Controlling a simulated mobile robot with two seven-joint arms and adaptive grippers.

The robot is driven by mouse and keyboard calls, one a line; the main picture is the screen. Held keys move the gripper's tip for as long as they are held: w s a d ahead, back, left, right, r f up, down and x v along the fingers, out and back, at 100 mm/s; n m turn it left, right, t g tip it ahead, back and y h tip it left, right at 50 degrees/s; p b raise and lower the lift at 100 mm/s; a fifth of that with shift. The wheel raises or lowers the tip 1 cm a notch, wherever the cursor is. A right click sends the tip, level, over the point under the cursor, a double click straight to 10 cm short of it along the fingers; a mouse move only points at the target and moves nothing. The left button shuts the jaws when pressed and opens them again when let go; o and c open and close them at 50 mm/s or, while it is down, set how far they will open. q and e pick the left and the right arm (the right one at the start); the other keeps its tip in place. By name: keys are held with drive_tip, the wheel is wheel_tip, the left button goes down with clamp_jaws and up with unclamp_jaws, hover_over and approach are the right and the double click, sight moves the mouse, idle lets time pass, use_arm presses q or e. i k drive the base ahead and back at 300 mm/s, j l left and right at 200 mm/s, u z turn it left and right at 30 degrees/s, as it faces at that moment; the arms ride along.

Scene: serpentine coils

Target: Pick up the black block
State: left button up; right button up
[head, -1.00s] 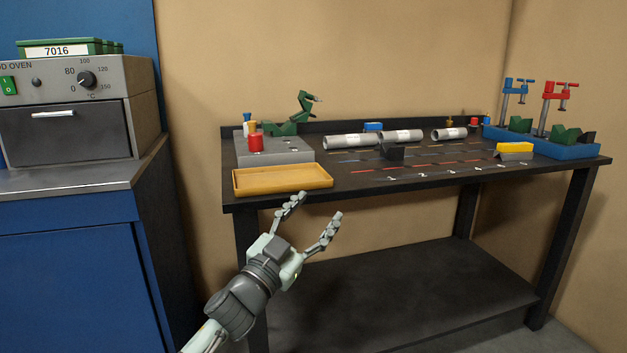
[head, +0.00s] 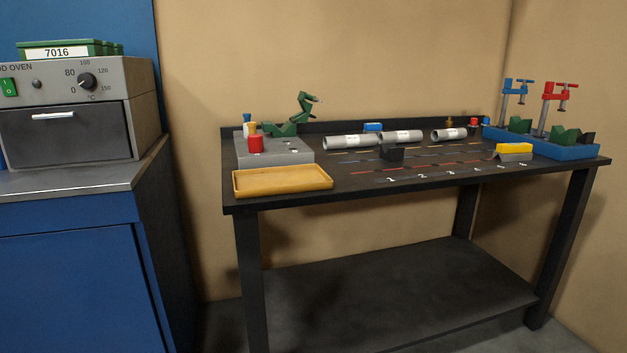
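Another dark block-like piece (head: 588,138) shows at the right end of the blue tray. Neither of my grippers is in the head view.
A yellow tray (head: 283,181) lies at the bench's front left, before a grey fixture (head: 283,151) with a red knob. A yellow-topped block (head: 514,149) and a blue tray (head: 566,150) with clamps stand right. An oven (head: 65,132) is left.

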sight(588, 138)
drive_tip(key=z, duration=1.3)
